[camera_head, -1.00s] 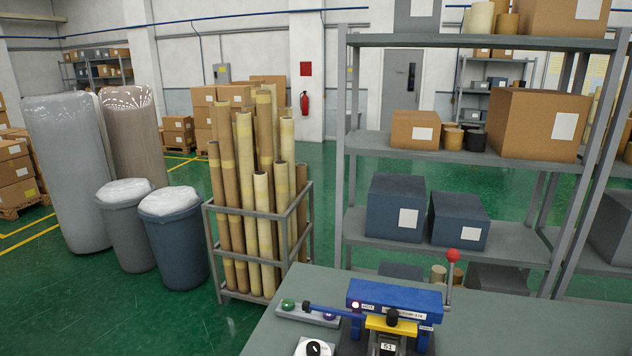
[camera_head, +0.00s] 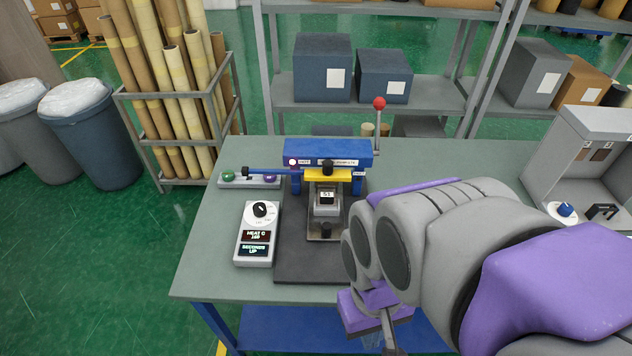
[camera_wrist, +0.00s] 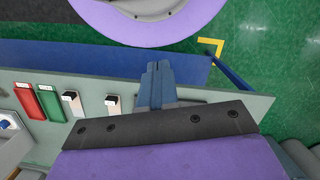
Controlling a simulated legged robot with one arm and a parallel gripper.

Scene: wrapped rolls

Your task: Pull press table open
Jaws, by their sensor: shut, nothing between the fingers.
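The blue press (camera_head: 328,152) stands on a dark base plate (camera_head: 290,262) on the green-grey table. Below its yellow bar (camera_head: 328,174) sits the press table (camera_head: 327,232), a small plate with a block marked 51 and a black knob at its front. My gripper (camera_wrist: 157,70) is shut and empty in the wrist view, over the table's edge. In the head view my arm comes from the right, and its purple end is in front of the table, right of and nearer than the press table. My gripper is apart from the knob. The fingertips are hard to see in the head view.
A white control box (camera_head: 257,234) with a dial and displays lies left of the press. A red-knobbed lever (camera_head: 379,104) rises behind right. A grey box stand (camera_head: 596,150) is at right. Red (camera_wrist: 26,101) and green trays show in the wrist view.

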